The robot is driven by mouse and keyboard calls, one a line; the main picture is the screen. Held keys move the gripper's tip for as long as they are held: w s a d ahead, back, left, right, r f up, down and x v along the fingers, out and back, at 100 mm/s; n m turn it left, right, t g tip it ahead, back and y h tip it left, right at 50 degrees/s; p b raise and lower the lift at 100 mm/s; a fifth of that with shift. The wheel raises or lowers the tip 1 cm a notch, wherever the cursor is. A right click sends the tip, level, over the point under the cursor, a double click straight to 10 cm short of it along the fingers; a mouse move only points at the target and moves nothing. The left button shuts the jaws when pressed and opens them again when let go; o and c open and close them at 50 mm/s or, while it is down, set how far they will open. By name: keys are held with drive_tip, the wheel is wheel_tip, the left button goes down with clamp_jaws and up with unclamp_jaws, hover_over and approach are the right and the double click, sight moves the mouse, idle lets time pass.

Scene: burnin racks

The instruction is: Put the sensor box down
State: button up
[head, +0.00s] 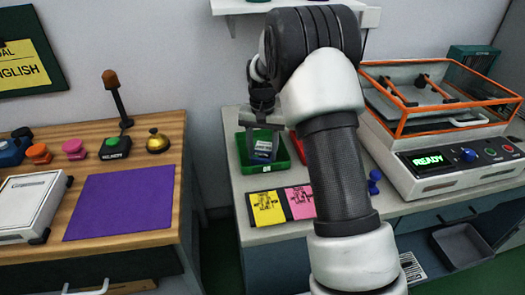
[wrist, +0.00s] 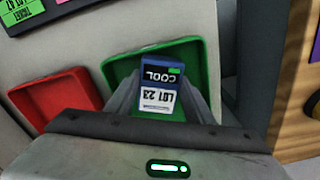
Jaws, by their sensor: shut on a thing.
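The sensor box (wrist: 160,91) is a small blue box with a "COOL" display and a white "LOT 23" label, upside down in the wrist view. My gripper (wrist: 158,102) is shut on it, with one finger on each side. In the head view the box (head: 262,149) shows below my gripper (head: 262,130), within the outline of the green tray (head: 284,164). The green tray's rim (wrist: 196,48) surrounds its upper part in the wrist view. I cannot tell whether the box touches the tray floor.
A red tray (wrist: 60,103) lies beside the green one, mostly behind my arm in the head view. Yellow (head: 266,207) and pink (head: 299,201) cards lie in front. A machine reading "READY" (head: 432,160) stands right. A wooden desk with a purple mat (head: 120,203) is left, across a gap.

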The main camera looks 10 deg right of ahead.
drive_tip(key=shift+f, duration=0.1)
drive_tip(key=o, duration=1.3)
